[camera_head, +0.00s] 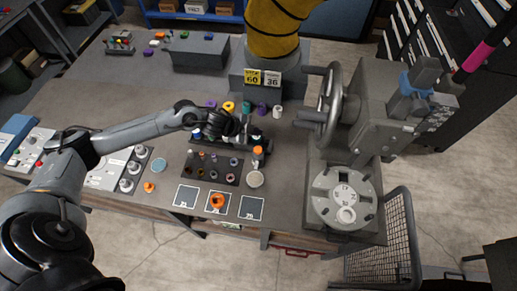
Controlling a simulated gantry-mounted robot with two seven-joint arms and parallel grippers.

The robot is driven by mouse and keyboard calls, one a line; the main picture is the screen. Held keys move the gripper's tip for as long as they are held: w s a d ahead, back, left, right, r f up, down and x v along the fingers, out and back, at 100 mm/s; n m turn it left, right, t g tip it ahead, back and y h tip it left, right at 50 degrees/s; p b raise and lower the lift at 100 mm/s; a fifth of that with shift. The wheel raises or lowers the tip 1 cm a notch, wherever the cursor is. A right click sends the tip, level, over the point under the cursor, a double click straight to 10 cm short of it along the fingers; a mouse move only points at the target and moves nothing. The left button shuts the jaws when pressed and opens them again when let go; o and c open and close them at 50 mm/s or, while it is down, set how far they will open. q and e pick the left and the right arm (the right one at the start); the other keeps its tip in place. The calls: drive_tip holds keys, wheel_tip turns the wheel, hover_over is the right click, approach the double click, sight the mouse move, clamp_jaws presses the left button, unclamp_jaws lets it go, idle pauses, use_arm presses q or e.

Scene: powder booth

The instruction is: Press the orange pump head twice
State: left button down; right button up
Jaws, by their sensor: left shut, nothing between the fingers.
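An orange pump head (258,150) shows as a small orange top on a pale bottle at the right end of the dark rack, in the middle of the table. My left arm reaches in from the left, and my left gripper (252,134) is just behind and above the orange top. The gripper is shut and empty. I cannot tell whether its fingertips touch the top. My right gripper is not in view.
The dark rack (211,178) holds several small coloured parts. Three framed squares lie in front, with an orange ring (217,201) on the middle one. A handwheel machine (347,130) stands at right. A yellow column (272,30) rises behind.

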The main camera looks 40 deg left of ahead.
use_arm(q)
drive_tip(key=shift+f, duration=0.1)
drive_tip(key=b, duration=0.7)
hover_over(260, 149)
drive_tip(key=s, duration=0.2)
drive_tip(key=f, duration=0.6)
drive_tip(key=shift+w+a+f, duration=0.2)
drive_tip(key=shift+w+a, duration=0.05)
drive_tip(key=shift+a, duration=0.15)
drive_tip(key=shift+f+b, duration=0.45)
drive_tip(key=shift+f, duration=0.65)
drive_tip(key=shift+f, duration=0.15)
drive_tip(key=shift+f, duration=0.3)
drive_tip(key=shift+f+b, duration=0.75)
drive_tip(key=shift+f, duration=0.3)
idle(0.9)
drive_tip(key=shift+r, duration=0.1)
drive_tip(key=shift+r+p, duration=1.4)
drive_tip(key=shift+p, duration=0.05)
